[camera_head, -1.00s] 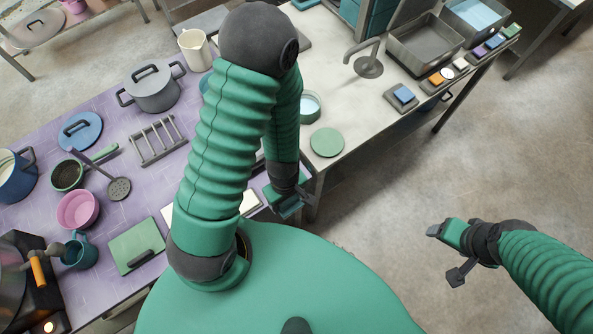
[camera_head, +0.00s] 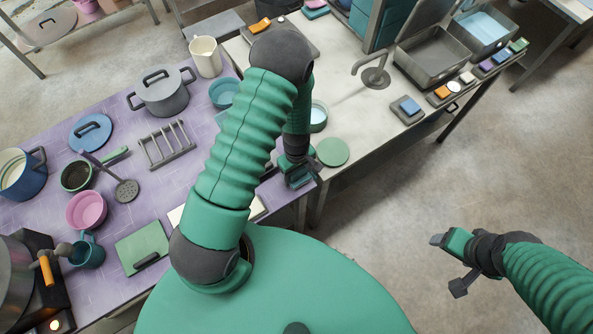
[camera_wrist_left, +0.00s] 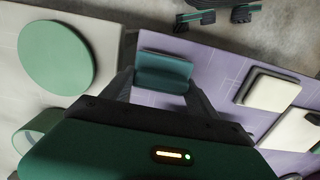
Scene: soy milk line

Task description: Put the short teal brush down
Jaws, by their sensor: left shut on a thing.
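My left gripper (camera_head: 300,172) is shut on the short teal brush (camera_wrist_left: 163,72). In the left wrist view the brush's teal block sits between the two dark fingers, over the purple tiled counter (camera_wrist_left: 215,55). In the head view the gripper is near the seam between the purple counter and the pale counter, left of the round green disc (camera_head: 332,152); my arm hides part of the area. I cannot tell whether the brush touches the counter. My right gripper (camera_head: 448,264) is open and empty over the floor at right.
A teal bowl (camera_head: 319,116) stands behind the disc. Pale blocks (camera_wrist_left: 272,92) lie on the purple counter. A wire rack (camera_head: 167,146), grey pot (camera_head: 163,92) and green board (camera_head: 143,246) are further left. The pale counter (camera_head: 345,105) has bare room around the disc.

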